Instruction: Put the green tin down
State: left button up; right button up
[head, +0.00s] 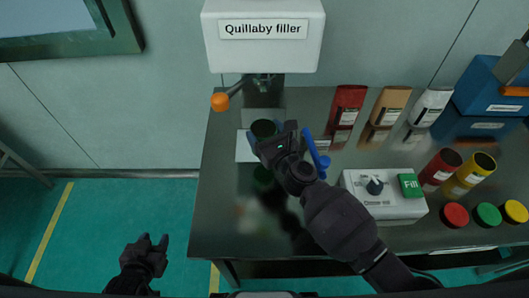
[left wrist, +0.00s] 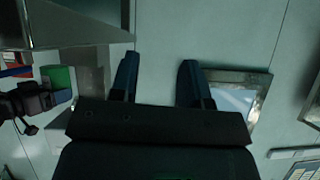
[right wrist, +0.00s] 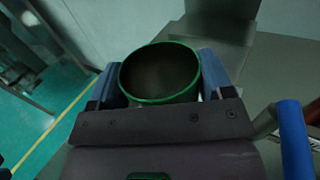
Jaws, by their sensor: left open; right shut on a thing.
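The green tin (head: 264,128) is in my right gripper (head: 267,142), near the white sheet on the table below the Quillaby filler (head: 263,36). In the right wrist view the tin (right wrist: 160,72) is upright, open at the top with a green rim, between the two fingers of my right gripper (right wrist: 160,85). Its inside looks dark. Whether its base touches the surface is hidden. The tin also shows in the left wrist view (left wrist: 58,82). My left gripper (head: 150,243) is open and empty, off the table's left side over the floor; its fingers show in the left wrist view (left wrist: 158,82).
A white sheet (head: 245,147) lies on the dark table (head: 225,215). A blue-handled tool (head: 316,155) is right of my right gripper. The control box (head: 385,205), red tin (head: 441,168), yellow tin (head: 475,170), several lids and packets (head: 348,103) stand right. The table's front left is clear.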

jog(key=shift+f+b, duration=0.35)
jog(key=shift+f, duration=0.55)
jog(key=shift+f+b, duration=0.4)
jog(key=shift+f, duration=0.2)
notch_tip(320, 180, down, 4)
jog(key=b, duration=0.2)
jog(key=shift+b, duration=0.3)
pick_arm(q)
jog(key=f, duration=0.1)
jog(key=w+f, duration=0.1)
jog(key=f, duration=0.1)
jog(key=shift+w+f, duration=0.15)
jog(key=shift+f, duration=0.15)
pick_arm(e)
jog(key=shift+r, duration=0.2)
pick_arm(q)
jog(key=shift+d, duration=0.1)
pick_arm(e)
jog(key=shift+f, duration=0.2)
pick_arm(q)
jog(key=shift+s+f, duration=0.15)
jog(key=shift+s, duration=0.05)
pick_arm(e)
jog(key=o, duration=0.9)
jog(key=shift+o, duration=0.2)
jog(key=shift+r, duration=0.1)
